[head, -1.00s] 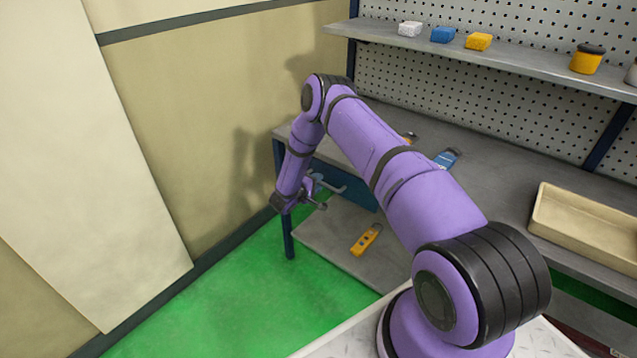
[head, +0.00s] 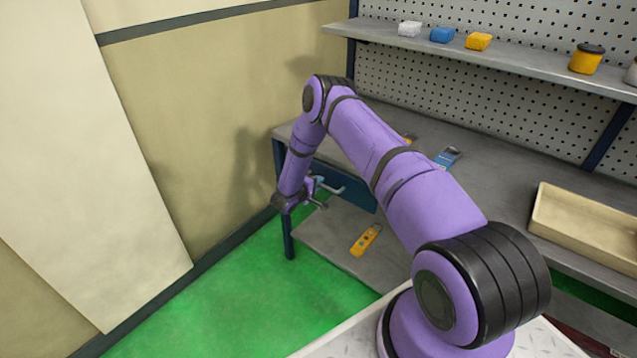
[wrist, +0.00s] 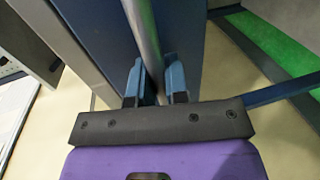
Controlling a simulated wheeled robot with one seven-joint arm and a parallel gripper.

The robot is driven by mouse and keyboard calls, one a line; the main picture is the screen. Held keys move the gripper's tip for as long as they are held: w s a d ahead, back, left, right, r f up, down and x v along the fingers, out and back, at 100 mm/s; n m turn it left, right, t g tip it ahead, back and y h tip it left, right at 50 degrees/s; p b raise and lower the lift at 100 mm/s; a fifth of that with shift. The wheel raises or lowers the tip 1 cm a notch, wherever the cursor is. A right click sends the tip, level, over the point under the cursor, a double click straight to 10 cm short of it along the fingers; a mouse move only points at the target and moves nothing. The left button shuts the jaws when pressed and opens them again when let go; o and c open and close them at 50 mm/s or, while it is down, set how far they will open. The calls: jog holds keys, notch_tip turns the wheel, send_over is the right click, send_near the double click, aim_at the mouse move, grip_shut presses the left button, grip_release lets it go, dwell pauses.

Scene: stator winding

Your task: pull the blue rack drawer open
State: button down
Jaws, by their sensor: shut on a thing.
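The blue rack drawer (head: 353,190) sits under the left end of the grey workbench, its front partly behind my arm. Its grey bar handle (head: 330,187) stands out from the front. My gripper (head: 318,196) is at the handle. In the wrist view, the handle (wrist: 141,28) runs between the two blue fingers of my gripper (wrist: 155,86), which is shut on it. The blue drawer front (wrist: 183,30) fills the area behind the fingers. I cannot tell from these frames how far the drawer stands out.
A yellow tool (head: 366,240) lies on the lower shelf (head: 325,238). A blue tool (head: 448,157) and a beige tray (head: 585,222) are on the workbench (head: 500,190). The wall (head: 200,130) is close on the left. The green floor (head: 250,310) in front is clear.

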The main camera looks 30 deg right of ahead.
jog(key=f+v, duration=0.2)
jog(key=v, duration=1)
jog(key=a+f+v, duration=0.1)
jog(key=f+v, duration=0.2)
jog(key=v, duration=1)
jog(key=shift+a, duration=0.3)
jog(key=shift+s+f, duration=0.1)
jog(key=c, duration=1.1)
grip_release()
jog(key=v, duration=1)
jog(key=shift+s+a, duration=0.15)
jog(key=shift+a, duration=0.2)
